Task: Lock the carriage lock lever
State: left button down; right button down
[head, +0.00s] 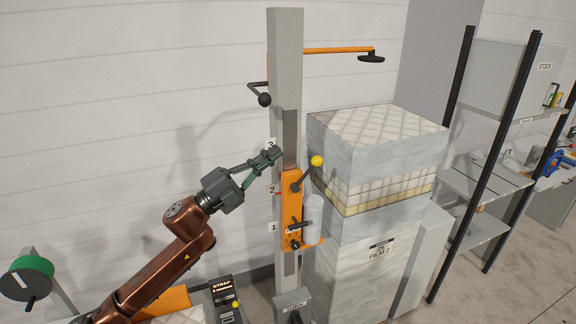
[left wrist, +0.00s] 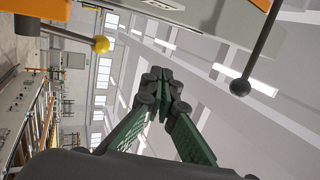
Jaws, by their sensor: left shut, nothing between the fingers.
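An orange carriage (head: 290,180) sits on a tall grey post (head: 286,60). A dark lever with a yellow knob (head: 316,161) rises from it, tilted up and to the right; the knob also shows in the left wrist view (left wrist: 101,44). My left gripper (head: 273,154) is shut and empty, its tips left of the knob and apart from it, in front of or beside the post. In the left wrist view its green-padded fingers meet (left wrist: 165,95). I cannot tell from the frames whether the lever is locked. My right gripper is not in view.
A black ball handle (head: 264,99) sticks out left of the post, also in the left wrist view (left wrist: 240,88). A lower black handle (head: 297,228) and a pale cylinder (head: 313,215) are on the carriage. A wrapped stack (head: 378,165) stands close right. Left of the post is open.

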pick_arm(q)
jog(key=shift+s+a+r, duration=0.45)
jog(key=shift+a, duration=0.15)
jog(key=shift+s+a+r, duration=0.4)
jog(key=shift+a+r, duration=0.05)
jog(key=shift+a, duration=0.15)
jog(key=shift+f, duration=0.1)
